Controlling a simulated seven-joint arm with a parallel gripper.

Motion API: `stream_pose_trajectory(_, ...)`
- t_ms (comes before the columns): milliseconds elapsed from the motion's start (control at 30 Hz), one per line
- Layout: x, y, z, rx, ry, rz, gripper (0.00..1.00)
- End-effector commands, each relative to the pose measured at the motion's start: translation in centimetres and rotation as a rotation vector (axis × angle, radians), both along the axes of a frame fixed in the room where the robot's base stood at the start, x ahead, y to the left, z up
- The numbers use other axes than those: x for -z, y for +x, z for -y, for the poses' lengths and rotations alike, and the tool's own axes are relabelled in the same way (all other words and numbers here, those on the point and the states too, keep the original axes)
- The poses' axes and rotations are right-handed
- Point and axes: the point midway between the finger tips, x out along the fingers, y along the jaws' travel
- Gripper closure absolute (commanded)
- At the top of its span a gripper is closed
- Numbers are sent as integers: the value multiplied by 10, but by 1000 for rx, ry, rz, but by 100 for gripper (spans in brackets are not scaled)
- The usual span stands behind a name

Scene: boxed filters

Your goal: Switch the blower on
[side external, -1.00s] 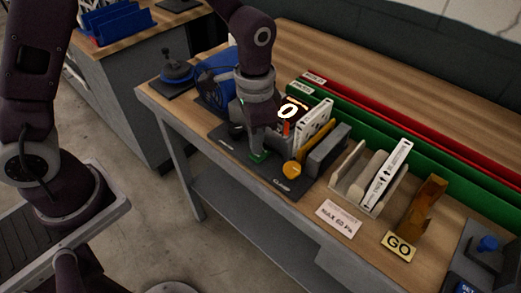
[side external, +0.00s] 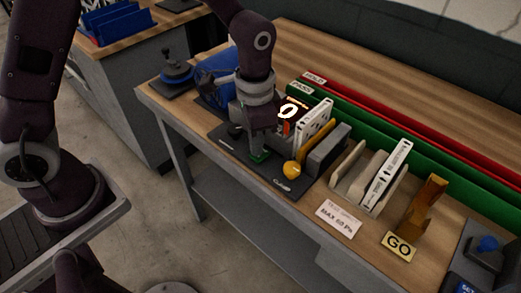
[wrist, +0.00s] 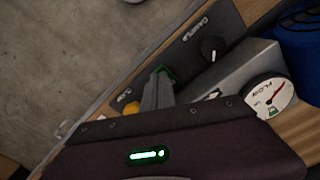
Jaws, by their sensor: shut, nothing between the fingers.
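The blue blower (side external: 216,72) stands at the left end of the bench, partly hidden by my arm; a blue part shows at the right edge of the wrist view (wrist: 302,50). A small green-edged switch (side external: 260,157) sits on the dark control panel (side external: 283,184). It also shows in the wrist view (wrist: 167,71), partly covered by my fingers. My gripper (side external: 261,148) is shut and empty, pointing down with its tips at the switch. I cannot tell whether they touch or press it. The lit display (side external: 288,112) behind reads 0.
A black knob (wrist: 211,48) and a yellow knob (side external: 291,168) flank the switch. A flow gauge (wrist: 268,95) is beside the panel. The bench's front edge is close.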

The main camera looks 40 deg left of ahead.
Motion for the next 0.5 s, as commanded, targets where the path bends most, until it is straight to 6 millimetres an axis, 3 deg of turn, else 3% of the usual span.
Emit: stream_pose_trajectory(500,8,0,0,0,1,-1,100)
